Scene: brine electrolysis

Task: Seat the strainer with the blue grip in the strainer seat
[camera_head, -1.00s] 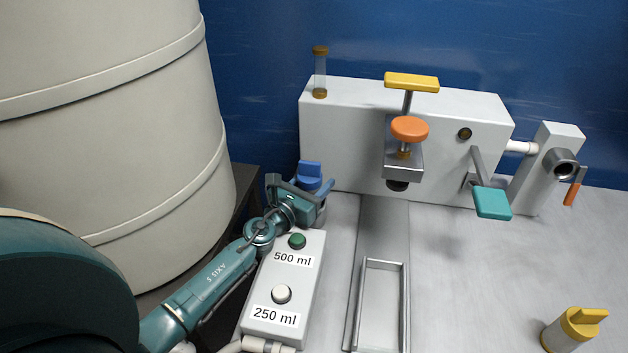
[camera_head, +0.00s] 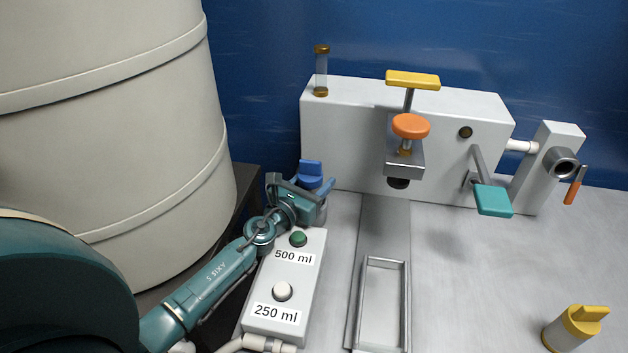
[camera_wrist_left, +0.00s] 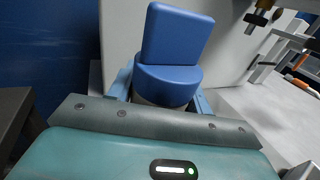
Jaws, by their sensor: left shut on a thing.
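The strainer with the blue grip (camera_head: 310,170) stands upright at the left front of the white machine block. It also shows in the left wrist view (camera_wrist_left: 172,48), with its grey-white body partly hidden below the grip. My left gripper (camera_head: 313,188) is shut on it, with the fingers on either side of its body. A strainer with a yellow grip (camera_head: 580,322) stands upright at the lower right, apart from the gripper. I cannot make out the strainer seat for certain. My right gripper is not in view.
The white block (camera_head: 345,140) carries an orange knob (camera_head: 411,125), a yellow handle (camera_head: 412,80) and a teal lever (camera_head: 493,201). A long tray (camera_head: 405,310) lies right of the box. A large tank (camera_head: 130,130) stands left.

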